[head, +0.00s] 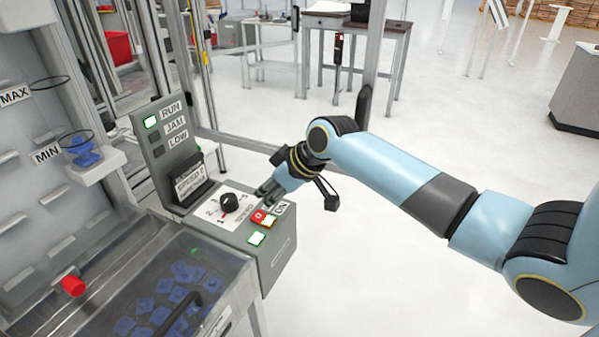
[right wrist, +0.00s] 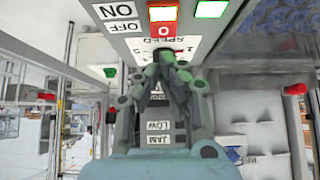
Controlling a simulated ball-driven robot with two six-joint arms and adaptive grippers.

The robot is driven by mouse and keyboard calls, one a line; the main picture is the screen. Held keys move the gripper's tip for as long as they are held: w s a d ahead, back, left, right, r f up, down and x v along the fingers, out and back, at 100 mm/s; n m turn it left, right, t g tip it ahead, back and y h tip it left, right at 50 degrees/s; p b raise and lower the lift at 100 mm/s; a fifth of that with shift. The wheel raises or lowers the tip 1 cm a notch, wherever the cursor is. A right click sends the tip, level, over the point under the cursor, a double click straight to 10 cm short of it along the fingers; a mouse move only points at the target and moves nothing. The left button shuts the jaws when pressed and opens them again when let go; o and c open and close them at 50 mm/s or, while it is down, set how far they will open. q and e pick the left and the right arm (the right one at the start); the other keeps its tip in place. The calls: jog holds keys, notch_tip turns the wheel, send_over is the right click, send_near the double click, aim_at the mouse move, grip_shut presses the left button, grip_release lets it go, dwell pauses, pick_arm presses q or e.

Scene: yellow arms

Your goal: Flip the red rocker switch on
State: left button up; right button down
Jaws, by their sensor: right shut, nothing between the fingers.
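The red rocker switch (head: 259,216) sits on the sloped top of a grey control box (head: 278,262), beside an ON/OFF label. It also shows in the right wrist view (right wrist: 163,30), where its half marked 0 faces my gripper and its far end looks bright, as if lit. My right gripper (head: 264,192) is shut and empty, just above the panel between the black dial and the label. Its closed fingertips show in the right wrist view (right wrist: 168,58), close to the 0 end of the switch. I cannot tell whether they touch. My left gripper is not in view.
A black speed dial (head: 229,202) stands left of the switch, and a lit green-white square (head: 257,238) lies nearer. An upright panel (head: 165,140) has its RUN lamp lit. A clear-covered bin of blue parts (head: 150,290) and a red knob (head: 73,286) are at lower left.

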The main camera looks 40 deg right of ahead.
pick_arm(q)
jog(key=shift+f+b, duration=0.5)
jog(key=shift+b, duration=0.55)
pick_arm(e)
jog(key=s+d+r, duration=0.3)
jog(key=s+r, duration=0.3)
jog(key=s, duration=0.1)
jog(key=shift+s, duration=0.2)
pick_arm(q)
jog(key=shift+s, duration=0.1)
